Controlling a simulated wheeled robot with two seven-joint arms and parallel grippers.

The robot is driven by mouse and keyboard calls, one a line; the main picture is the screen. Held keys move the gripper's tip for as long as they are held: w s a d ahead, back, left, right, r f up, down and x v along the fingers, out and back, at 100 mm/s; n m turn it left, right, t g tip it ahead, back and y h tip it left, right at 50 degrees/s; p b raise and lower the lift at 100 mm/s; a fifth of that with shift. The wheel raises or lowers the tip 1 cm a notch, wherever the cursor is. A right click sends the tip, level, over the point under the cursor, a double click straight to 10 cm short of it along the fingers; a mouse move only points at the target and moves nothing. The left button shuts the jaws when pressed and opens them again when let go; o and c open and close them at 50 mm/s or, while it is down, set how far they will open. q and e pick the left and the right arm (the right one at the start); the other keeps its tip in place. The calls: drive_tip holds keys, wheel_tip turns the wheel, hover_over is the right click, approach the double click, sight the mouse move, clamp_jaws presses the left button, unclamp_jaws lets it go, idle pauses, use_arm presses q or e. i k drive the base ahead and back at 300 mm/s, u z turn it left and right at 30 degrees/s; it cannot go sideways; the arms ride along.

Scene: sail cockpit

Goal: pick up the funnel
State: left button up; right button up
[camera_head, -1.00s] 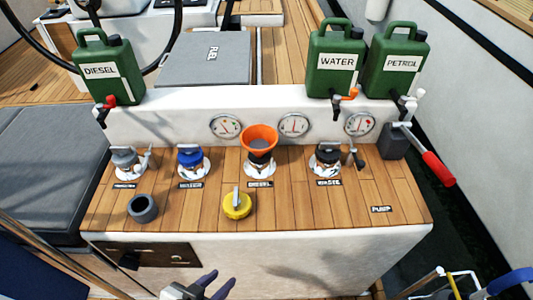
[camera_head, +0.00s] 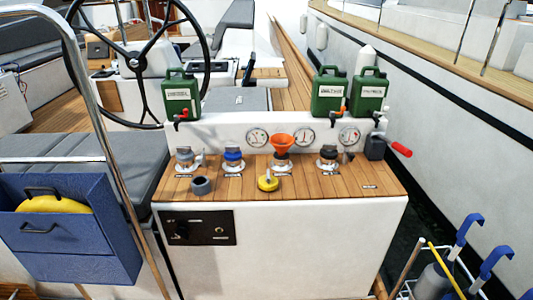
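The orange funnel (camera_head: 281,142) stands upright, wide mouth up, on the middle-right deck filler of the wooden console top (camera_head: 340,183). Its lower end is hidden in or behind the filler's dark neck. Neither of my grippers shows in the head view, so I cannot see whether they are open or shut.
Beside the funnel are a blue-capped filler (camera_head: 233,156), a dark-capped filler (camera_head: 328,154) and a grey-capped filler (camera_head: 184,156). Green cans (camera_head: 181,94) stand behind. A red-handled lever (camera_head: 400,149) juts out right.

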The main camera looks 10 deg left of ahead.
sight(281, 142)
drive_tip(key=u, duration=0.75)
drive_tip(key=i, duration=0.55)
